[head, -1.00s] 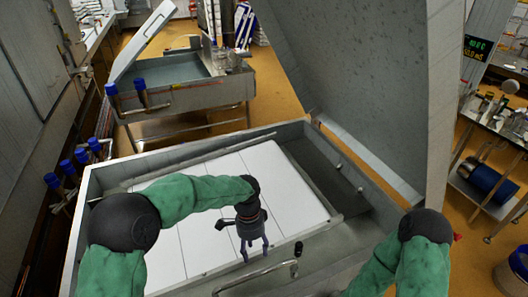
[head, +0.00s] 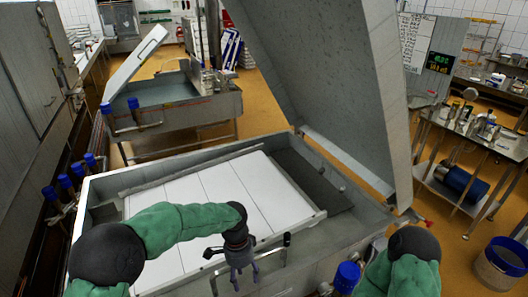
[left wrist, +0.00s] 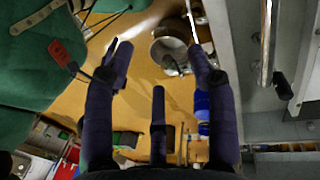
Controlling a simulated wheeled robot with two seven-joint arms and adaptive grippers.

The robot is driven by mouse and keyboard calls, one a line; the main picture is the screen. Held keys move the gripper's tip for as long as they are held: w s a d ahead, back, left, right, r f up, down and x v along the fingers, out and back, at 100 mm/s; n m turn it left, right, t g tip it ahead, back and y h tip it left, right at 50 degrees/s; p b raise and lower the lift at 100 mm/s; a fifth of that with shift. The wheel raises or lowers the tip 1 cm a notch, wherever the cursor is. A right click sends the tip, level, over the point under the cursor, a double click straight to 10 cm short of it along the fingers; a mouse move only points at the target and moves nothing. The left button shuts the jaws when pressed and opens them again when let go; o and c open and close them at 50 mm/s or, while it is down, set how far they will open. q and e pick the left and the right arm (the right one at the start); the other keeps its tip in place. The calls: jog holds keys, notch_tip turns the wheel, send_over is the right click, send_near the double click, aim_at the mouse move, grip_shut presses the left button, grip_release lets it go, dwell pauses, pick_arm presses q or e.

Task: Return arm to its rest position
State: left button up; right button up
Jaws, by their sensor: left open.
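My left gripper (head: 246,278) is in the lower middle of the head view, pointing down in front of the vat's near wall. Its fingers are spread and empty. In the left wrist view the open fingers (left wrist: 160,70) show with floor beyond them and nothing between them. My left arm (head: 180,222), in a green sleeve, comes in from the left and bends over the vat's near left part. My right arm (head: 400,270) shows at the lower right; its gripper is out of view.
The vat (head: 105,180) holds white panels (head: 230,185); its large grey lid (head: 320,90) stands raised. A metal handle (head: 285,262) is close to my left gripper. A second vat (head: 180,110) stands behind. A metal table (head: 470,135) and a bucket (head: 503,262) are at the right.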

pick_arm(q)
jog(key=s+f+n+h, duration=0.1)
jog(key=s+f+n, duration=0.15)
jog(key=f, duration=0.45)
jog(key=s+f+n+h, duration=0.1)
jog(key=s+f+n, duration=0.15)
jog(key=f, duration=0.45)
jog(key=s+a+f+n+t+h, duration=0.1)
jog(key=s+a+f+n+t, duration=0.1)
jog(key=s+f+n, duration=0.8)
jog(key=s+a, duration=0.1)
jog(key=s, duration=0.2)
jog(key=shift+a+f, duration=0.25)
jog(key=shift+a, duration=0.1)
dwell(0.4)
